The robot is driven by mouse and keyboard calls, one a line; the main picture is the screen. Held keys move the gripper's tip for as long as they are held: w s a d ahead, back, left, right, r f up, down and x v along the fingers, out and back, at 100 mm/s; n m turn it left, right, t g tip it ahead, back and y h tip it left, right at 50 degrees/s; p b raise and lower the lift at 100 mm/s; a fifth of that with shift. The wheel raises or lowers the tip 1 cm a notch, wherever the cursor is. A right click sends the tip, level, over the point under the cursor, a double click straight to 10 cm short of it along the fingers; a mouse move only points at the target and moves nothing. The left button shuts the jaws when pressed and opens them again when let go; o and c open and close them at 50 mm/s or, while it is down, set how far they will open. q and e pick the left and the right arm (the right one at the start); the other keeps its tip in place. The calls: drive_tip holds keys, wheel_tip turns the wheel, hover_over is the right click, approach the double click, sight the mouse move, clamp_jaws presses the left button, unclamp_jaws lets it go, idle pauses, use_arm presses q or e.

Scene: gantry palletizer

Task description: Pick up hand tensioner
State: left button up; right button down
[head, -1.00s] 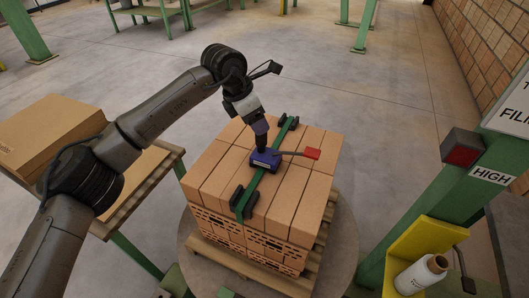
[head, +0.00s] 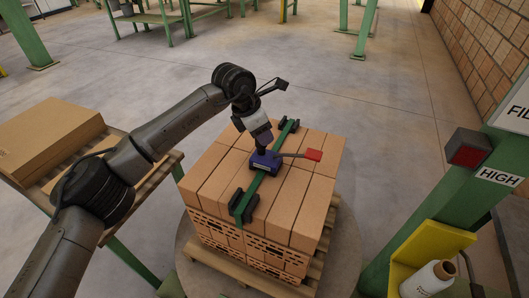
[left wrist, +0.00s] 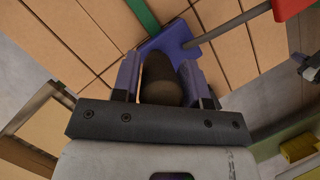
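The hand tensioner (head: 264,163) has a blue body, a dark upright grip and a lever ending in a red pad (head: 313,155). It sits on the green strap (head: 270,180) across the top of the carton stack. My left gripper (head: 262,149) is directly above it, fingers pointing down. In the left wrist view the blue body (left wrist: 168,40) lies beyond the fingertips, and the dark grip (left wrist: 161,80) stands between the two fingers of my left gripper (left wrist: 160,72), close to both. I cannot tell whether they press on it.
The stacked cartons (head: 220,195) rest on a wooden pallet (head: 222,258) on a round turntable. A bench with flat cardboard (head: 60,135) is at the left. A green post and yellow holder (head: 425,248) with a white roll (head: 428,280) are at the right.

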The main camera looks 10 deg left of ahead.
use_arm(q)
clamp_jaws()
idle(0.3)
drive_tip(key=shift+r, duration=0.1)
drive_tip(key=shift+r, duration=0.3)
wheel_tip(320, 180, up, 4)
drive_tip(key=p, duration=0.2)
drive_tip(key=shift+d+r+p, duration=0.15)
drive_tip(key=shift+r+p, duration=0.05)
drive_tip(key=shift+p, duration=0.1)
drive_tip(key=s+d+r+p, duration=0.3)
drive_tip(key=d+r, duration=0.3)
drive_tip(key=d, duration=0.4)
drive_tip(key=shift+s+d, duration=0.3)
drive_tip(key=shift+s, duration=0.3)
drive_tip(key=shift+f, duration=0.15)
